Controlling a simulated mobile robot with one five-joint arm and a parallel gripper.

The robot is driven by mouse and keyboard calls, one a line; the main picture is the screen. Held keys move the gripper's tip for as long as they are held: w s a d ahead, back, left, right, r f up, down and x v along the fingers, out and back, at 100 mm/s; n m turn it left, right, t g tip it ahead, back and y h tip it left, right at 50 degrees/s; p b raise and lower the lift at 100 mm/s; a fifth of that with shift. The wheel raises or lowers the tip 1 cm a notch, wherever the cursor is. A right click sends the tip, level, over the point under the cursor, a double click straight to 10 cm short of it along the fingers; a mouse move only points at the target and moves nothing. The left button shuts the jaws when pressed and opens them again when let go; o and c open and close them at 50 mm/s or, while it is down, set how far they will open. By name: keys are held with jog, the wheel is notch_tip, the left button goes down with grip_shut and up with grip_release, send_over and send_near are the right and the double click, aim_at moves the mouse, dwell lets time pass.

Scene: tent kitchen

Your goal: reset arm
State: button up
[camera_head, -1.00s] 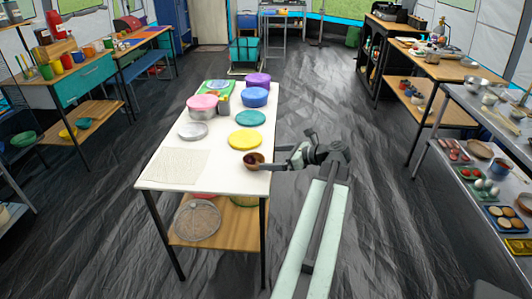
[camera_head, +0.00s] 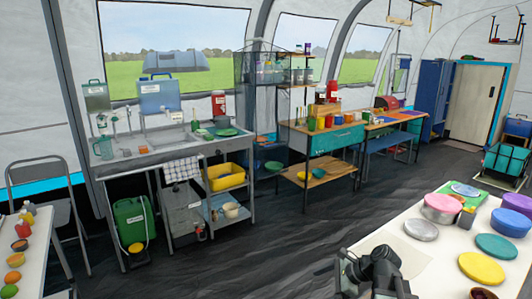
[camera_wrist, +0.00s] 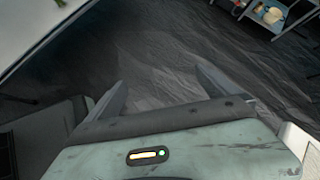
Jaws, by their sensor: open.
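My gripper (camera_wrist: 160,90) shows in the wrist view with its two dark fingers spread wide apart. Nothing is between them; only the dark wrinkled floor shows beyond. In the head view my dark arm parts are at the bottom, in front of the near edge of a white table (camera_head: 425,240). The fingertips cannot be made out clearly there.
On the white table are a yellow lid (camera_head: 481,268), a teal lid (camera_head: 497,247), a pink-lidded pot (camera_head: 441,208) and a partly cut-off brown bowl (camera_head: 484,293). A sink unit (camera_head: 170,155) stands at the back left. The dark floor (camera_head: 270,250) between is clear.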

jog(key=s+a+f+n+g+h, duration=0.2)
jog(key=s+a+f+n, duration=0.1)
jog(key=a+n, duration=0.2)
jog(key=s+a+f+n+g+h, duration=0.1)
jog(key=s+a+f+n+h, duration=0.15)
jog(key=a+n, duration=0.3)
jog(key=s+d+f+n+h, duration=0.1)
jog(key=d+n+h, duration=0.3)
jog(key=d+n, duration=0.35)
notch_tip(320, 180, up, 19)
jog(key=n+p, duration=0.1)
jog(key=p, duration=1.8)
jog(key=shift+s+a+n+g, duration=0.15)
jog(key=shift+a+n+g, duration=0.15)
jog(key=shift+g, duration=0.1)
jog(key=shift+d+r+y, duration=0.1)
jog(key=shift+y, duration=0.15)
